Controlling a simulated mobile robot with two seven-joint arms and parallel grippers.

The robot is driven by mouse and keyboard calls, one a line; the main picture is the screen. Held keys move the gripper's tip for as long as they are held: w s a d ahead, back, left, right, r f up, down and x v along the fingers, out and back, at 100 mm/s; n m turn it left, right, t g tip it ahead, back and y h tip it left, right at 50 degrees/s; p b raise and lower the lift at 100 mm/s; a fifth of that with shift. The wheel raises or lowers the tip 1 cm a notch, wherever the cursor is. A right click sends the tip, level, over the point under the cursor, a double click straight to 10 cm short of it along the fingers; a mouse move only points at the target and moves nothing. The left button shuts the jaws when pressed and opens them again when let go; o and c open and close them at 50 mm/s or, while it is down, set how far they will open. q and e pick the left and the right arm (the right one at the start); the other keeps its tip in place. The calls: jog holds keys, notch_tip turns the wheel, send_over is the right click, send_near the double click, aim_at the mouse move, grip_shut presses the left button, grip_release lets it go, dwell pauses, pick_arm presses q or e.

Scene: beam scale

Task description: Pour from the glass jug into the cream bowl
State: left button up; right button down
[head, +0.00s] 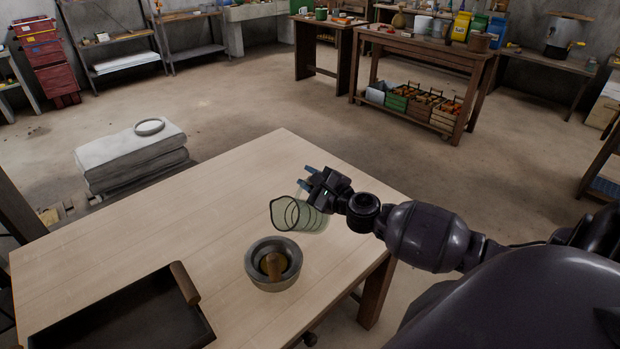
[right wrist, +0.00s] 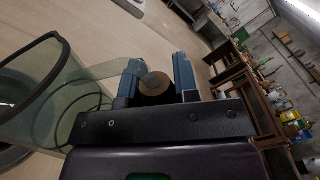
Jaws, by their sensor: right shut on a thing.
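The glass jug (head: 300,217), clear greenish with dark rings, is held tilted above the table, its mouth towards the left. In the right wrist view its dark-rimmed mouth and clear wall (right wrist: 40,95) fill the left side. My right gripper (head: 305,178) is at the jug's far side, shut on it; its blue fingers (right wrist: 156,70) flank a round brown end in the wrist view. A grey stone-like bowl (head: 288,278) with a brown wooden pestle in it stands on the table just below and left of the jug. I make out no cream-coloured bowl. My left gripper is out of view.
The pale wooden table (head: 150,230) is clear at its middle and far side. A dark tray (head: 150,310) with a wooden handle lies at the near left. Stacked grey slabs (head: 135,160) stand beyond the left edge. Shelves and workbenches are far off.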

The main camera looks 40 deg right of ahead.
jog(key=shift+r+p, duration=0.45)
jog(key=shift+r, duration=0.2)
jog(key=shift+r+p, duration=0.6)
jog(key=shift+p, duration=0.15)
notch_tip(320, 180, up, 4)
jog(key=p, duration=0.3)
jog(key=shift+p, duration=0.4)
jog(key=m, duration=0.9)
jog(key=shift+m, duration=0.4)
jog(key=shift+s, duration=0.1)
